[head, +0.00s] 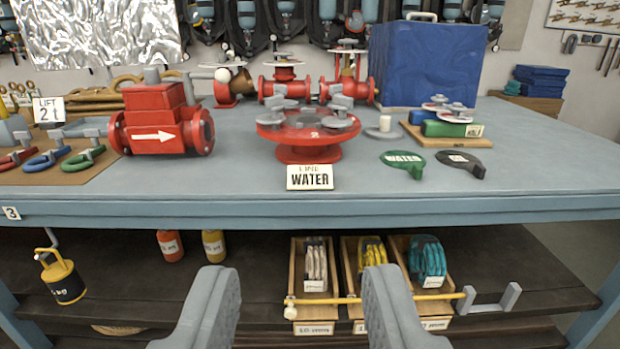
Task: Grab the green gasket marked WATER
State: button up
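The green gasket marked WATER (403,160) lies flat on the blue workbench top (240,178), right of the red round flange stand. It is a round disc with a short tab at its lower right. My gripper (295,285) is at the bottom middle, its two grey fingers wide apart with nothing between them. It is in front of the bench, to the left of the gasket and nearer the camera.
A dark gasket (460,162) lies just right of the green one. Behind are a wooden board (440,136) with green blocks and a blue case (425,62). A red flange stand (308,130) and WATER sign (310,177) stand left. A yellow rod (390,298) crosses the lower shelf bins.

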aim_at(412, 161)
jog(key=i+l, duration=0.25)
jog(key=l, duration=0.2)
jog(key=i+l, duration=0.3)
jog(key=l, duration=0.15)
jog(key=i+l, duration=0.25)
jog(key=l, duration=0.2)
jog(key=j+z, duration=0.25)
jog(key=j, duration=0.15)
jog(key=j+z, duration=0.25)
jog(key=j, duration=0.15)
jog(key=u, duration=0.2)
